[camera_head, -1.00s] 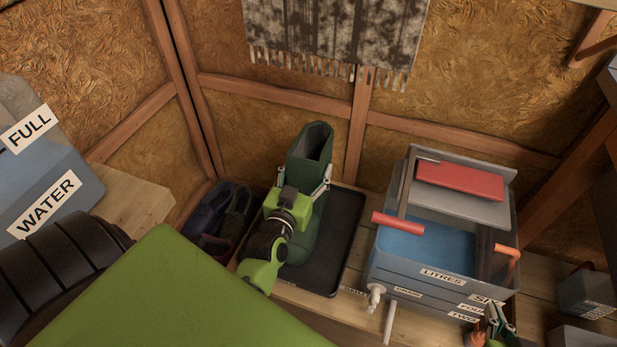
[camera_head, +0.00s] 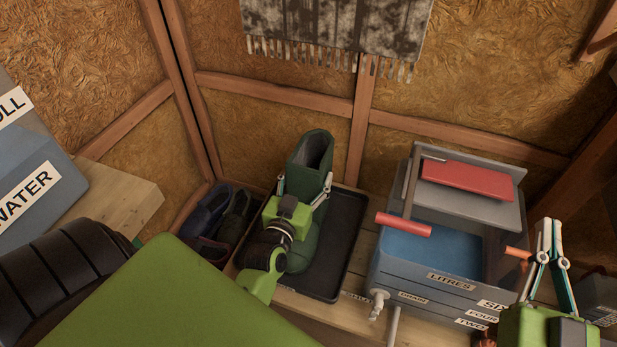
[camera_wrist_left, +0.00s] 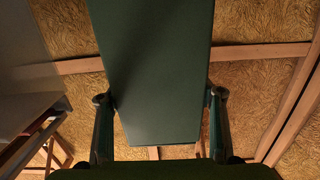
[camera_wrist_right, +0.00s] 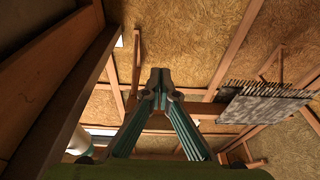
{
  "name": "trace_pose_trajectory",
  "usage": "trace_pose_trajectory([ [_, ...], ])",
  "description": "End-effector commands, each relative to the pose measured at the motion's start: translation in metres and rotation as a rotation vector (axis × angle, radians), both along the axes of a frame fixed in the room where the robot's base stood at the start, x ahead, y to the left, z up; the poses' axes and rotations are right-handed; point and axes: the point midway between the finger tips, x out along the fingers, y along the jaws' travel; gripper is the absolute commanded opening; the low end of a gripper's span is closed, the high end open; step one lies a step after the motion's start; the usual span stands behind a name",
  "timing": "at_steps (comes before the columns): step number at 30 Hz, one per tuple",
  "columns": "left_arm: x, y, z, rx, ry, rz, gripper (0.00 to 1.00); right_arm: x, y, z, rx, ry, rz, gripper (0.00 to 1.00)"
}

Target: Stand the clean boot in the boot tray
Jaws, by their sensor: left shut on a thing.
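The dark green boot (camera_head: 311,155) stands upright, opening up, over the left part of the black boot tray (camera_head: 342,240). Its lower part is largely hidden by my left arm, so I cannot tell whether the sole touches the tray. My left gripper (camera_head: 305,183) is shut on the boot's shaft, one finger on each side. In the left wrist view the boot (camera_wrist_left: 155,70) fills the space between the fingers. My right gripper (camera_head: 551,223) is raised at the right, beside the blue water box, with its fingertips together and empty; the right wrist view also shows them touching (camera_wrist_right: 160,78).
Several dark shoes (camera_head: 206,214) sit left of the tray. A blue water box (camera_head: 425,285) with a red-topped grey lid and spout stands close to the tray's right. A water container (camera_head: 35,170) is at far left. A fringed cloth (camera_head: 335,30) hangs on the wall behind.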

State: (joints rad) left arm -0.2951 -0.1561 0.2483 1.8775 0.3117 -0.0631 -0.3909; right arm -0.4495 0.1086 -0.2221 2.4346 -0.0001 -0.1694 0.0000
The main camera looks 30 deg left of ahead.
Motion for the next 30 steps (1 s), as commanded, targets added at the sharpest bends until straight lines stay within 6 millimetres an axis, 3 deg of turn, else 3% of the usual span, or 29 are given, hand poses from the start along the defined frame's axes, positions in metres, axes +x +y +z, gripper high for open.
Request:
trace_pose_trajectory([
  [10, 0.001, 0.0, 0.001, 0.002, -0.008, 0.001, 0.05, 0.0, 0.0, 0.002, 0.002, -0.01, 0.0, 0.0],
  [11, 0.0, 0.0, -0.003, 0.0, 0.0, 0.0, 0.63, -0.001, 0.0, 0.003, 0.003, -0.014, 0.0, 0.0],
  [12, 0.0, 0.0, -0.003, 0.0, 0.0, 0.0, 0.74, -0.001, 0.0, 0.003, 0.004, -0.015, 0.0, 0.0],
  [13, 0.0, 0.0, -0.003, 0.0, 0.0, 0.0, 0.78, -0.001, 0.0, 0.003, 0.003, -0.014, 0.0, 0.0],
  [26, -0.001, 0.0, 0.001, 0.0, 0.001, 0.0, 0.78, 0.0, 0.0, 0.001, 0.0, 0.0, 0.0, 0.0],
  [30, -0.01, -0.003, 0.002, 0.0, 0.002, 0.0, 0.78, 0.003, -0.002, -0.019, -0.025, 0.097, -0.004, 0.0],
])
